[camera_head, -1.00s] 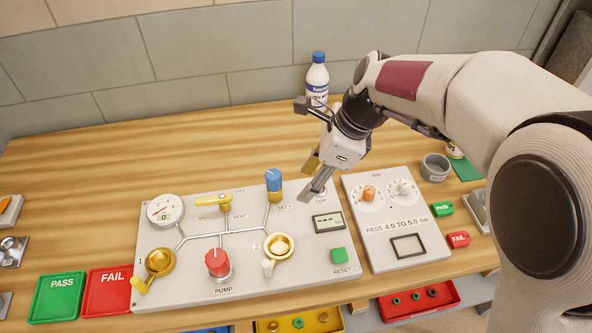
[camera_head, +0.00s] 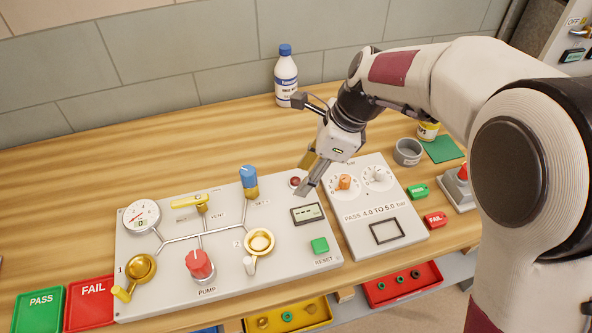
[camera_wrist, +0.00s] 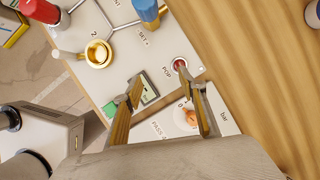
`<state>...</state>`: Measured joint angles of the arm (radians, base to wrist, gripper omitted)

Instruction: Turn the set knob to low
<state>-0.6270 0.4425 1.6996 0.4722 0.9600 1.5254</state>
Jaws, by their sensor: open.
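The set knob is the blue knob (camera_head: 249,177) on a brass stem, beside a SET label near the back edge of the grey valve panel (camera_head: 270,283). The wrist view shows its blue top (camera_wrist: 146,10) and brass part at the upper edge. Its pointer position is too small to read. My gripper (camera_head: 308,180) is open and empty, above the panel's right end near the red POP button (camera_head: 295,182). It is to the right of the blue knob and apart from it. In the wrist view, my two fingers (camera_wrist: 167,92) spread apart, pointing towards the POP button.
A red PUMP knob (camera_head: 199,264), yellow vent lever (camera_head: 190,202), brass valve (camera_head: 259,242) and gauge (camera_head: 142,217) share the panel. A grey box with an orange knob (camera_head: 345,182) stands to the right. A white bottle (camera_head: 286,75) stands behind. Bare wood lies behind the panel.

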